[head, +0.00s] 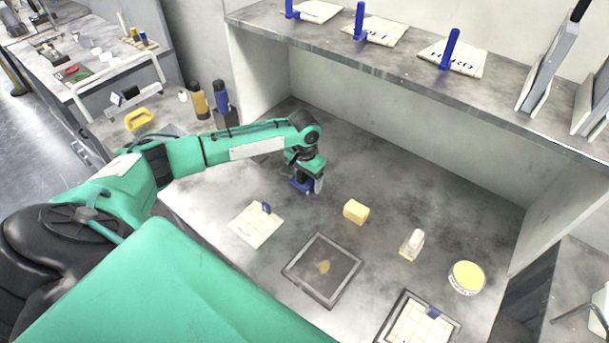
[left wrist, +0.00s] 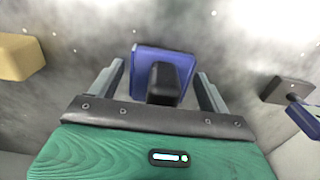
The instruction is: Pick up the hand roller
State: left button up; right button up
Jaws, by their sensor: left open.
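A blue block with a black upright grip, which I take to be the hand roller (head: 300,186), lies on the grey bench toward the back. My left gripper (head: 309,182) is right over it, pointing down. In the left wrist view, the hand roller (left wrist: 180,62) sits between the two open fingers of my left gripper (left wrist: 161,82), with the black grip in the middle. A gap shows on each side, so the fingers appear not to touch it. The gripper partly hides it in the head view. My right gripper is not in view.
A yellow block (head: 355,211) stands right of the gripper. A pale board (head: 254,228), dark framed plate (head: 322,291), clear bottle (head: 410,246), yellow-topped tub (head: 467,278) and gridded tray (head: 390,328) lie nearer. A shelf (head: 400,75) overhangs the back. Another blue-and-dark object (left wrist: 296,98) shows at the wrist view's right.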

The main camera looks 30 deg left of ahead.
pick_arm(q)
jog(key=c, duration=1.3)
jog(key=shift+r, duration=0.1)
notch_tip(320, 180, up, 20)
jog(key=b, duration=0.3)
jog(key=shift+b, duration=0.35)
